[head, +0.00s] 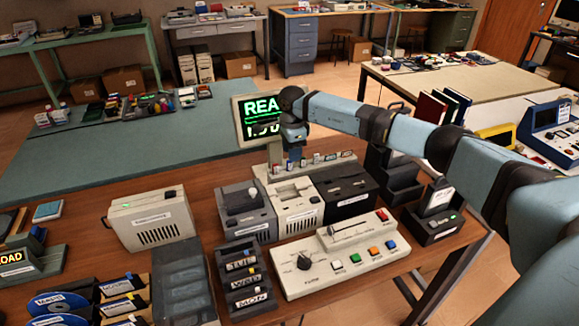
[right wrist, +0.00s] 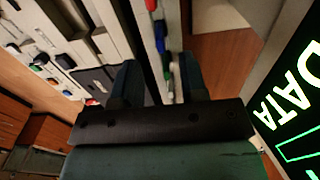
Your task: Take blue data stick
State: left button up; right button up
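A row of small coloured data sticks stands in a pale narrow rack (head: 262,172) behind the grey, white and black machines in the head view. In the right wrist view a blue stick (right wrist: 159,38) sits in that row, between a red stick (right wrist: 151,5) and a green one (right wrist: 166,66). My right gripper (head: 294,156) points down over the left part of the rack. Its two fingers (right wrist: 160,72) are apart, with the row running between them and nothing visibly gripped. The blue stick lies ahead of the fingertips in the wrist view. My left gripper is not shown.
A monitor with green letters (head: 264,108) stands close behind my right gripper. The grey machine (head: 240,200), white machine (head: 300,196) and black machine (head: 350,207) stand before the rack. A beige button console (head: 330,278) is nearer. The green mat (head: 120,160) is largely clear.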

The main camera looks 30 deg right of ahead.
aim_at(290, 167)
notch_tip(290, 167, down, 5)
jog(key=shift+w+r+p, duration=0.1)
jog(key=shift+r+p, duration=0.05)
jog(key=shift+p, duration=0.15)
grip_shut()
jog(key=shift+r, duration=0.15)
